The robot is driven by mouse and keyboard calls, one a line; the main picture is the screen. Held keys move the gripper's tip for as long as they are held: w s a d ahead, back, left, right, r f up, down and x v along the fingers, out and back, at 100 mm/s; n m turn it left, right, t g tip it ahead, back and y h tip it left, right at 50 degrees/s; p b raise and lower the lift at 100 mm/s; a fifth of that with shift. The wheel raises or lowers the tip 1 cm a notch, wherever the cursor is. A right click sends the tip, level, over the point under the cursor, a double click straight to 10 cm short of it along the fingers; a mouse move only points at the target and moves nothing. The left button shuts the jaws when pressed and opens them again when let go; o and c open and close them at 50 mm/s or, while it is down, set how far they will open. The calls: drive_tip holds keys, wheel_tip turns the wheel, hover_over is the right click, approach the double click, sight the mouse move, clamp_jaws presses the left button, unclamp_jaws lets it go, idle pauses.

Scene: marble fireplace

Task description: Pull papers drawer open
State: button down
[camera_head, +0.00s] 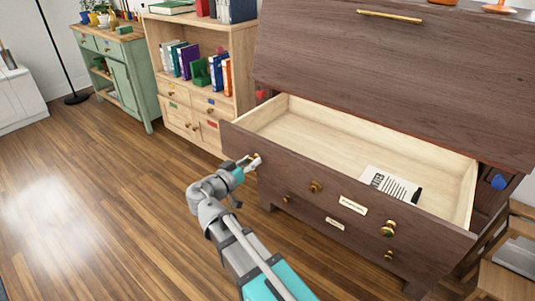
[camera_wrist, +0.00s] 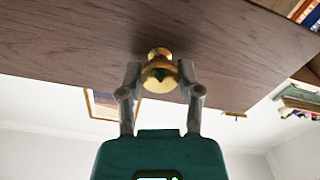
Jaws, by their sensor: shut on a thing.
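The upper drawer (camera_head: 290,172) of the dark wooden desk stands pulled well out. Its pale interior (camera_head: 320,140) shows, with a printed paper (camera_head: 390,185) lying inside toward the right and a small dark object beside it. My gripper (camera_head: 252,161) is at the left end of the drawer front and shut on a brass knob. In the wrist view, the two fingers of my gripper (camera_wrist: 160,80) sit on either side of the round brass knob (camera_wrist: 158,55). The drawer front also carries a pale label (camera_head: 352,205), too small to read, and a right brass knob (camera_head: 388,229).
Below is another drawer with a label (camera_head: 335,224) and small knobs. A slanted desk panel (camera_head: 400,70) with a brass handle rises above. A light wooden bookcase (camera_head: 195,30) and green cabinet (camera_head: 120,75) stand at left. The wood floor (camera_head: 90,200) at left is clear.

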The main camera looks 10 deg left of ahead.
drive_tip(key=shift+v, duration=2.1)
drive_tip(key=shift+a, duration=0.1)
drive_tip(key=shift+c, duration=1.4)
unclamp_jaws()
drive_tip(key=shift+s, duration=0.15)
drive_tip(key=v, duration=1.1)
drive_tip(key=shift+s+a, duration=0.2)
drive_tip(key=shift+s, duration=0.1)
drive_tip(key=shift+s, duration=0.1)
